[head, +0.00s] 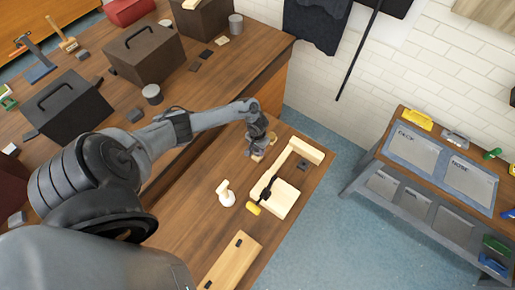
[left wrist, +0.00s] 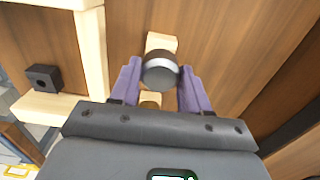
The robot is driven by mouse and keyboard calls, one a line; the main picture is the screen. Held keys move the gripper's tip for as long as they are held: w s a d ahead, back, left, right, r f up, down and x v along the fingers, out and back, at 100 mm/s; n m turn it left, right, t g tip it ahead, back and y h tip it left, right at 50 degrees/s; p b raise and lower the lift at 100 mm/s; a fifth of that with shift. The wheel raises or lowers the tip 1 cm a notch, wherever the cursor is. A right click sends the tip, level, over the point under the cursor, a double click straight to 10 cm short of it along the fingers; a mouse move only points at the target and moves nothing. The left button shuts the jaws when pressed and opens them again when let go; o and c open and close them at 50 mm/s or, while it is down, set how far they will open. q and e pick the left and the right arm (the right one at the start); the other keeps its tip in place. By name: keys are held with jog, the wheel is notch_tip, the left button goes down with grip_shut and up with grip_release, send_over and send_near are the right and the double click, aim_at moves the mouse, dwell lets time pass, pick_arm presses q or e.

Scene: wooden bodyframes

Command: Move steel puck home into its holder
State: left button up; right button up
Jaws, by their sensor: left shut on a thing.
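The steel puck (left wrist: 161,70), a short round grey piece with a dark side, is between the two purple fingers of my left gripper (left wrist: 156,85) in the left wrist view. The gripper is shut on it. A pale wooden block (left wrist: 161,42) shows just beyond and below the puck, with another bit of pale wood between the fingers; I cannot tell whether the puck touches either. In the head view my left gripper (head: 254,150) is low over the far end of the nearer bench and hides the puck. My right gripper is not in view.
A pale wooden frame (head: 285,200) lies right of the gripper, with a small black block (head: 303,165) near it. A white bottle (head: 226,193), a yellow-ended tool (head: 253,208) and a wooden board (head: 233,260) are nearer. Dark toolboxes (head: 143,52) stand on the other bench.

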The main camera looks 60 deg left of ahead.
aim_at(257, 151)
pick_arm(q)
jog(key=shift+f+b, duration=0.9)
jog(key=shift+f, duration=0.65)
jog(key=o, duration=1.3)
jog(key=shift+c, duration=0.2)
notch_tip(257, 151, up, 9)
jog(key=p, duration=0.2)
jog(key=shift+r+p, duration=0.15)
jog(key=shift+p, duration=0.2)
jog(key=shift+r, duration=0.7)
jog(key=shift+d, duration=0.1)
